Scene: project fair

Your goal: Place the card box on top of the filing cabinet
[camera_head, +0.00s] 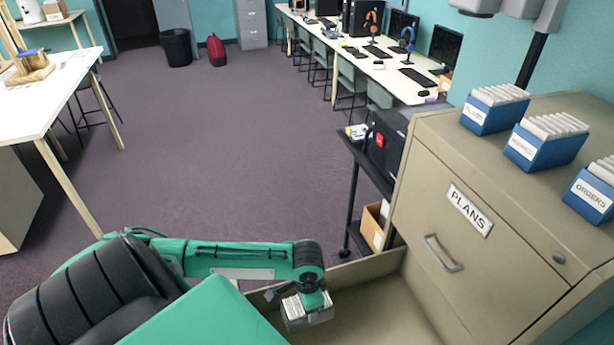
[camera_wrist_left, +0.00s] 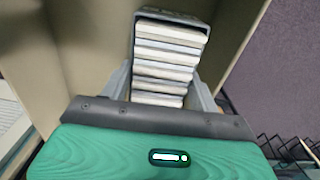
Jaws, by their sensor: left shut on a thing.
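The filing cabinet (camera_head: 440,225) is tan, with a "PLANS" label and a handle on its front. Several blue card boxes stand on its top (camera_head: 560,105), labels facing me. My left gripper (camera_head: 306,296) is shut on a grey card box (camera_head: 310,318) full of white cards. The box is over or inside an open tan drawer (camera_head: 365,268) low on the cabinet; its exact height I cannot tell. The left wrist view shows the card box (camera_wrist_left: 170,58) between the fingers (camera_wrist_left: 165,98), cards in a row. My right gripper is not in view.
A black cart (camera_head: 362,165) with a dark machine (camera_head: 388,140) stands left of the cabinet. A long computer desk (camera_head: 375,68) runs along the wall behind. A white table (camera_head: 50,98) stands at far left. The floor (camera_head: 220,150) between is clear. The cabinet top has bare room behind the blue boxes.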

